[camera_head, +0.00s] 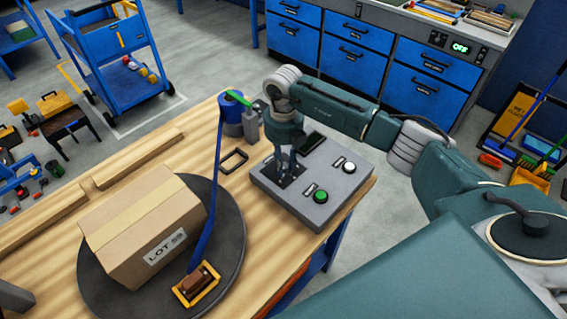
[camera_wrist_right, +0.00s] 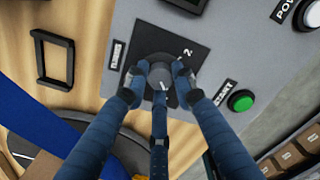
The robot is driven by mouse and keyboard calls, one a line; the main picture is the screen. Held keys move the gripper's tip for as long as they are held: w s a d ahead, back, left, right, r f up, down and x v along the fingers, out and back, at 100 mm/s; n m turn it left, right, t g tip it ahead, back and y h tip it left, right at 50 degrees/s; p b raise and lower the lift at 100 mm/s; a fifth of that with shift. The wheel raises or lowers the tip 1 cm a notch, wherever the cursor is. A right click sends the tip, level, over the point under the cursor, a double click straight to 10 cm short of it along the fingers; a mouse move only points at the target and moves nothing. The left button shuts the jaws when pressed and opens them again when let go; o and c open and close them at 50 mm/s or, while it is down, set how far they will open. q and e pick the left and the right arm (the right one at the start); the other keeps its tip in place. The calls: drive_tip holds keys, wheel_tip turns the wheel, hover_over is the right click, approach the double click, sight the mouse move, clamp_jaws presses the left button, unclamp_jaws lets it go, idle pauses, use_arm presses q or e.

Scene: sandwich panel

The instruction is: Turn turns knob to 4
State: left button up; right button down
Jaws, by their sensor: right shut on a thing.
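The grey control panel (camera_head: 322,210) lies on the wooden table and also fills much of the right wrist view (camera_wrist_right: 125,22). Its dark round turns knob (camera_wrist_right: 154,66) sits on a black dial plate (camera_wrist_right: 187,37). A "2" shows on the plate; other numbers are hidden by the fingers. A light mark shows on the knob's lower part. My right gripper (camera_head: 287,168) reaches down onto the knob, with its blue fingers (camera_wrist_right: 159,82) shut around it. In the head view the gripper hides the knob. My left gripper is not in view.
A green start button (camera_wrist_right: 241,100) and a white power button (camera_head: 349,167) are on the panel beside the knob. A cardboard box (camera_head: 135,225) stands on a dark turntable (camera_head: 228,240) to the left.

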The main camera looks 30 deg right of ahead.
sight(284, 165)
drive_tip(key=shift+m, duration=1.2)
drive_tip(key=c, duration=1.4)
unclamp_jaws()
drive_tip(key=shift+c, duration=0.2)
drive_tip(key=shift+r, duration=0.15)
wheel_tip(284, 165, up, 12)
drive_tip(key=shift+f, duration=0.2)
